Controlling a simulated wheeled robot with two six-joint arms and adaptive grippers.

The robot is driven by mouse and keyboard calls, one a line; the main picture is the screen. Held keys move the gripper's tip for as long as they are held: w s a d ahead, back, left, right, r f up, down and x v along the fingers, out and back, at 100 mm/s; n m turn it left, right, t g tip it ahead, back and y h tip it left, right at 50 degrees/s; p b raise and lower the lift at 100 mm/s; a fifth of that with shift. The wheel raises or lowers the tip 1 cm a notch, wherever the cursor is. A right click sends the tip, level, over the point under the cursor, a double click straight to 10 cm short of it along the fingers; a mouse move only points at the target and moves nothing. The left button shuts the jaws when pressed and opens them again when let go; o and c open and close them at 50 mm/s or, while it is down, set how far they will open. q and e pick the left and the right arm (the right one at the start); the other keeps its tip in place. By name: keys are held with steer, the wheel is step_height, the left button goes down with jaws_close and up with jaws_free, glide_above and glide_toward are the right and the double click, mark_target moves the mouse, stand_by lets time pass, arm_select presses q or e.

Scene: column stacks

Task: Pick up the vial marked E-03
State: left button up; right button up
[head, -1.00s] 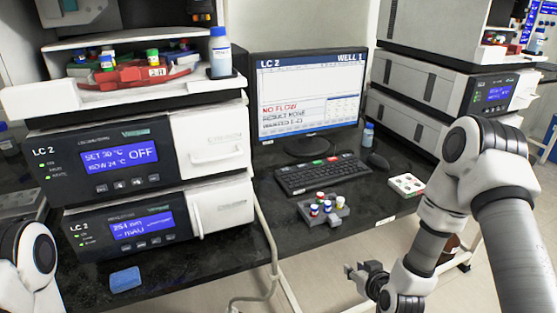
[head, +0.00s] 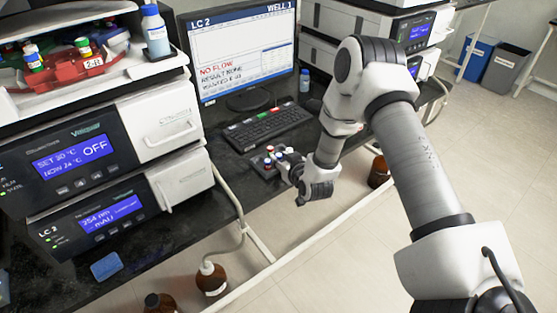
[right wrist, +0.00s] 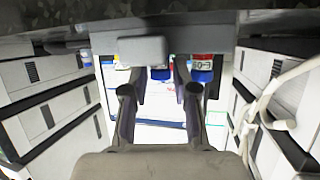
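A small grey rack (head: 262,169) with several capped vials (head: 269,161) stands on the dark bench in front of the keyboard. My right gripper (head: 284,169) is beside the rack, partly covering it. The right wrist view looks inverted. There my right gripper (right wrist: 159,70) is open, its two fingers apart with nothing clearly between them. A vial with a red band and blue part (right wrist: 203,70) shows by the right finger; its small inverted label seems to read E-03. A blue-topped vial (right wrist: 160,73) shows between the fingers, farther back. My left gripper is out of view.
The keyboard (head: 266,129) and monitor (head: 241,58) stand behind the rack. LC 2 instruments (head: 95,160) fill the left, with a red vial holder (head: 88,72) on top. A blue sponge (head: 106,266) lies on the bench. Brown bottles (head: 211,279) stand below.

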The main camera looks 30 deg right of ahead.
steer(key=c, duration=0.5)
steer(key=shift+o, duration=0.2)
steer(key=shift+r, duration=0.15)
